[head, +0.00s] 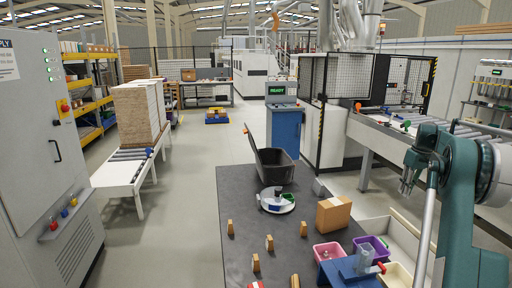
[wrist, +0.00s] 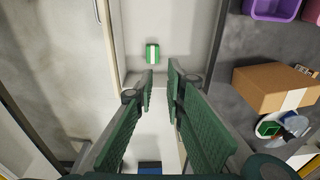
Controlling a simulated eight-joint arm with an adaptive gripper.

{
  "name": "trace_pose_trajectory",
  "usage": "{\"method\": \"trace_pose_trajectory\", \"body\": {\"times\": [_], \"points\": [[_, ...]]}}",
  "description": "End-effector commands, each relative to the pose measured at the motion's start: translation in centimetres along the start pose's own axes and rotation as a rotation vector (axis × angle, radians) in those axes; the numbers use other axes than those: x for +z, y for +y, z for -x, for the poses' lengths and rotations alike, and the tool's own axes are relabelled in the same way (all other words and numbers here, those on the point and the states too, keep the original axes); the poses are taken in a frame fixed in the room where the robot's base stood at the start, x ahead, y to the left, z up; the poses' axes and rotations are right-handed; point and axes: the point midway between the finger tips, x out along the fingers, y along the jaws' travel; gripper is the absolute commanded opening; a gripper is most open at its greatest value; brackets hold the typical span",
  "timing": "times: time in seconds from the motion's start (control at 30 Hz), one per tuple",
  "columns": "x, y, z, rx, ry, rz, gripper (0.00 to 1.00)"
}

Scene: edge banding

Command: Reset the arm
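My gripper (head: 409,180) hangs at the right of the head view, to the right of the dark table and above the light-coloured bin area. In the wrist view my gripper (wrist: 160,85) shows its green ribbed fingers apart, with nothing between them. Below and beyond the fingertips, a small green and white block (wrist: 153,52) lies on a pale surface. It is apart from the fingers. My arm is folded at the right edge of the head view.
A dark table (head: 240,245) bears a cardboard box (head: 333,213), an open black bin (head: 273,168), a white round dish (head: 276,207) and several small wooden pieces. A pink bin (head: 327,252) and a purple bin (head: 384,244) stand near its right edge. A conveyor (head: 390,125) runs behind my arm.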

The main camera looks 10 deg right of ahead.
Motion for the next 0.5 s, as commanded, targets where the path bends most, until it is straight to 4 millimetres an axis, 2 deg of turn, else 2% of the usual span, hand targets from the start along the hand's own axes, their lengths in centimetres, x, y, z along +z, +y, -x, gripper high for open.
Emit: {"method": "trace_pose_trajectory", "body": {"times": [0.1, 0.5], "points": [[-0.4, -3.1, 1.8, 0.012, 0.011, 0.002, 0.13], [-0.5, -12.8, 6.8, 0.048, 0.055, 0.003, 0.13]]}}
